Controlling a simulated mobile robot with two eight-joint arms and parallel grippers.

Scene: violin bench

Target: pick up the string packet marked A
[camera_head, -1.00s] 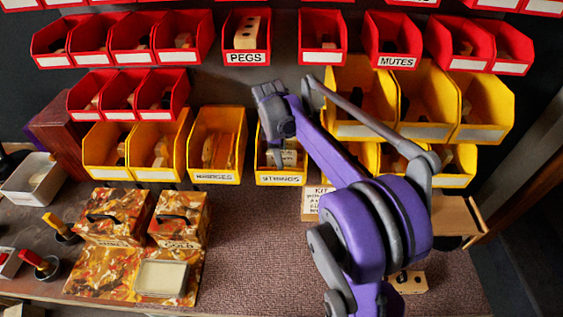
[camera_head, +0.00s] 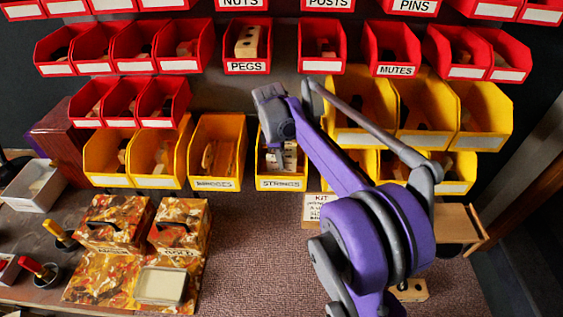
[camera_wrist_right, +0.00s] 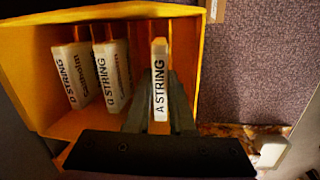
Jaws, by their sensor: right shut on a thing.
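The string packet marked A (camera_wrist_right: 160,75) is a slim white upright packet with "A STRING" on its edge. My right gripper (camera_wrist_right: 160,120) is shut on it, one dark finger on each side. In the head view my right gripper (camera_head: 279,150) reaches down into the yellow bin labelled STRINGS (camera_head: 282,184). The bin's yellow wall (camera_wrist_right: 120,14) also shows in the wrist view. Two other white string packets stand to the left of A, one at the far left (camera_wrist_right: 72,75) and one nearer (camera_wrist_right: 112,75). My left gripper is not in view.
The yellow BRIDGES bin (camera_head: 214,184) stands close on the left, and more yellow bins (camera_head: 365,138) are on the right. Red bins hang above, such as PEGS (camera_head: 247,67). A KIT card (camera_head: 320,207) is below right. The brown bench surface (camera_head: 255,250) is clear in the middle.

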